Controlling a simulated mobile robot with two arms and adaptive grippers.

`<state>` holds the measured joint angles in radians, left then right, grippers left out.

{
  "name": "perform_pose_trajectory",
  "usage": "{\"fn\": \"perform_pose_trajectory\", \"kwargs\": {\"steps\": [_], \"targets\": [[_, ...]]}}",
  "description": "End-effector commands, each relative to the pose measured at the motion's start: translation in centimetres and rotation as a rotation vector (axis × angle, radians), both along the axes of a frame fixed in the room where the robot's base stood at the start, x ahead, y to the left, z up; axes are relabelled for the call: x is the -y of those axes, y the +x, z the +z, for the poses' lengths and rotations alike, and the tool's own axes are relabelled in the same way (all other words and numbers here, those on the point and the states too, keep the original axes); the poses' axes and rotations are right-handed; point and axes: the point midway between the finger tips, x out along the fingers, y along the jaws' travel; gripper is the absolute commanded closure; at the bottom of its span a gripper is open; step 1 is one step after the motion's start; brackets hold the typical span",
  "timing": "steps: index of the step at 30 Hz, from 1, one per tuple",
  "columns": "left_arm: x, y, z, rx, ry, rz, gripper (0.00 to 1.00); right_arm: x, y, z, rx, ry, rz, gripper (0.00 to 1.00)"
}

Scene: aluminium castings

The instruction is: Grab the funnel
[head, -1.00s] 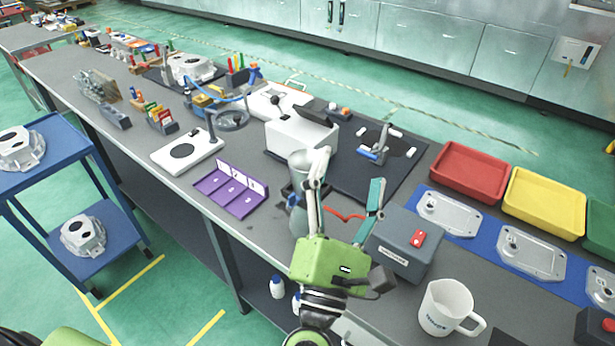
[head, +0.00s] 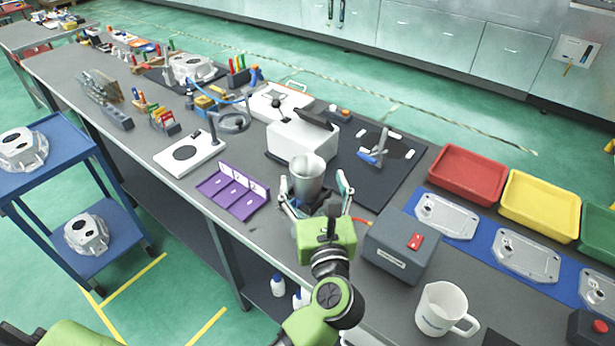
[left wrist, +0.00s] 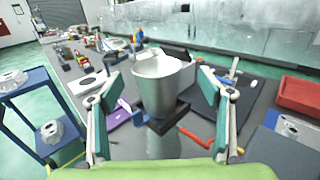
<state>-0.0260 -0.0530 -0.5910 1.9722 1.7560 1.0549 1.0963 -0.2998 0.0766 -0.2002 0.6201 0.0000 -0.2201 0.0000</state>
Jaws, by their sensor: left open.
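The funnel (head: 308,178) is a grey metal, cup-shaped piece, wide at the top and narrowing downward. In the left wrist view the funnel (left wrist: 160,88) stands upright in the middle, with a dark block at its lower part. My left gripper (head: 315,188) is open, with one finger on each side of the funnel. In the left wrist view the gripper (left wrist: 160,82) shows a gap between each finger and the funnel. The funnel's lower end is partly hidden by the gripper in the head view. My right gripper is not in view.
A grey box with a red switch (head: 402,246) stands right of the gripper, and a white mug (head: 444,309) is nearer. A purple rack (head: 232,194) is to the left. A white device (head: 298,138) stands behind the funnel. A red-orange curved item (left wrist: 196,138) lies close by on the right.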

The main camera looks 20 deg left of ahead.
Motion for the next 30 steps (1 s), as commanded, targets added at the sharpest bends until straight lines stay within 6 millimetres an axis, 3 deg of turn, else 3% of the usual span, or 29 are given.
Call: {"fn": "perform_pose_trajectory", "kwargs": {"steps": [9,13,22,27,30], "targets": [[-2.1,3.0,0.6,0.002,0.005,0.001,0.28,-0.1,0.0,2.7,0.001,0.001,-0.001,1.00],[-2.6,4.4,0.2,0.001,0.003,-0.001,0.28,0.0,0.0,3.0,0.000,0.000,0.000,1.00],[-2.8,4.8,0.0,0.000,0.000,-0.001,0.28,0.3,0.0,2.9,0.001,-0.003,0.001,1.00],[-2.8,4.8,0.0,0.000,0.000,-0.001,0.72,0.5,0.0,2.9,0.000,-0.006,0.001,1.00],[-2.8,4.8,0.0,0.001,0.000,-0.001,0.72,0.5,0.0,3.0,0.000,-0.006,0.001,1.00]]}}
